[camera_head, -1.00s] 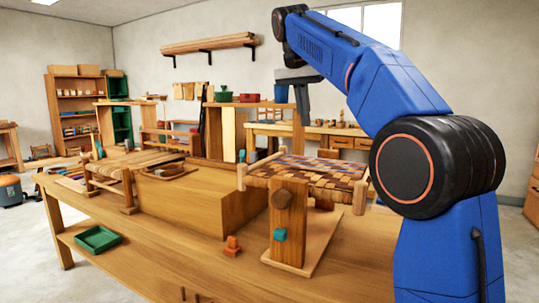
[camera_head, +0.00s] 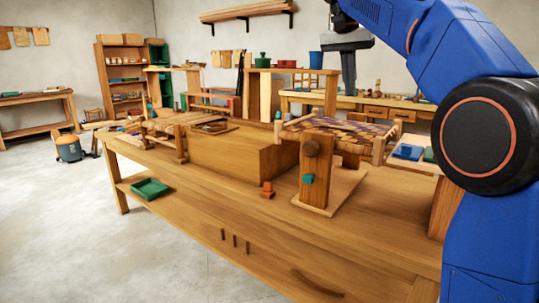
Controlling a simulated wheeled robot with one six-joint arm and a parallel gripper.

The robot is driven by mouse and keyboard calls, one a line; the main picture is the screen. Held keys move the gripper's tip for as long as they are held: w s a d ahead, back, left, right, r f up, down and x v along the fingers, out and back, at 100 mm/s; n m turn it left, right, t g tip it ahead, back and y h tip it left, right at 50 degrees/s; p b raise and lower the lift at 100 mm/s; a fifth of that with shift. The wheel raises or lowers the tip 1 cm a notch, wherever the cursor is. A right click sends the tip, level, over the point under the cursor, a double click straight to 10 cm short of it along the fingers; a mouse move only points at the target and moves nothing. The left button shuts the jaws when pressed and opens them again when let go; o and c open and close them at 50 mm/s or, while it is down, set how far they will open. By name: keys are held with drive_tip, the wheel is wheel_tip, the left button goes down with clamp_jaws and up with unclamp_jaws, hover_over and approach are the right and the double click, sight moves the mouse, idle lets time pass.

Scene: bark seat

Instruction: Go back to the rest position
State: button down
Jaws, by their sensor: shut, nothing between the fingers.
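My blue arm comes in from the right. My gripper (camera_head: 349,86) hangs fingers down above the back of the woven seat frame (camera_head: 345,131). The gripper is shut and empty, apart from anything on the bench. The seat frame has a brown checked weave with some blue strips. It stands on the wooden workbench (camera_head: 235,205), with an upright wooden post (camera_head: 314,185) in front of it that bears a teal block.
A wooden box (camera_head: 225,158) and a second small woven seat (camera_head: 175,123) stand on the bench to the left. A green tray (camera_head: 150,188) lies on the lower shelf. An orange piece (camera_head: 267,190) lies near the front edge. Open floor (camera_head: 60,220) is at the left.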

drive_tip(key=s+d+f+n+t+y, duration=0.1)
drive_tip(key=s+d+f+n, duration=0.15)
drive_tip(key=s+f, duration=0.65)
drive_tip(key=s+d+f+n, duration=0.2)
drive_tip(key=s+d+f, duration=0.1)
drive_tip(key=s+f, duration=0.55)
drive_tip(key=s+d+f+n+t+y, duration=0.1)
drive_tip(key=s+f+n, duration=0.1)
drive_tip(key=s+f, duration=1.8)
wheel_tip(320, 180, down, 3)
drive_tip(key=shift+d+f+t, duration=0.1)
drive_tip(key=shift+d+t, duration=0.05)
drive_tip(key=shift+t, duration=0.15)
